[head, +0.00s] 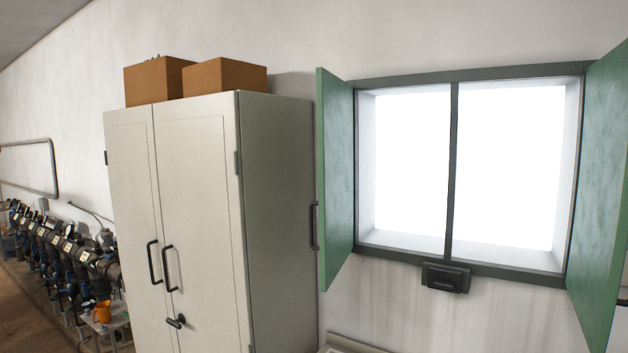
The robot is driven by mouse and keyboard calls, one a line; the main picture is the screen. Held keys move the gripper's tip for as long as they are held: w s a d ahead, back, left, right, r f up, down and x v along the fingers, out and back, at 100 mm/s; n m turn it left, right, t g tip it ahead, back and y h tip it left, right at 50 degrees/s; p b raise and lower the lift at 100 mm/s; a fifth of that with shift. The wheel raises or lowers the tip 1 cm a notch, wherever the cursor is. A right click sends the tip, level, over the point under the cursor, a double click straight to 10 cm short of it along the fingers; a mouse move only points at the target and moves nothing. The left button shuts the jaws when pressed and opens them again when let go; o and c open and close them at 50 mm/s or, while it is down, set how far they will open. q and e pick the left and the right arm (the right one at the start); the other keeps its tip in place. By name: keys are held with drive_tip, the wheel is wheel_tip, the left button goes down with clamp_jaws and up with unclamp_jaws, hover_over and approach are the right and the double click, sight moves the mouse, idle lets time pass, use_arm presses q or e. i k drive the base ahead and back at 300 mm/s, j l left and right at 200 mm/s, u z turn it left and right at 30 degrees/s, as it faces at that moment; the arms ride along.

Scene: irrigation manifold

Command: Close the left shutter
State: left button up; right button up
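The left shutter (338,180) is a green panel hinged on the left side of the window (455,175). It stands open, swung out from the wall toward me, close to the cabinet's right side. A dark handle (314,226) is on its free edge. The right shutter (600,195) is also green and swung open at the right edge of the view, partly cut off. A dark latch block (446,277) sits below the middle of the window frame. Neither of my grippers shows in the head view.
A tall pale cabinet (280,200) with closed doors stands just left of the left shutter. Two cardboard boxes (225,77) sit on top of it. A row of dark pipes and valves (65,250) and an orange mug (102,312) are at far left. Space before the window looks clear.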

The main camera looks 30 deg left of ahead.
sight(335, 96)
drive_tip(key=k+j, duration=0.1)
drive_tip(key=j, duration=2.15)
drive_tip(key=k, duration=0.05)
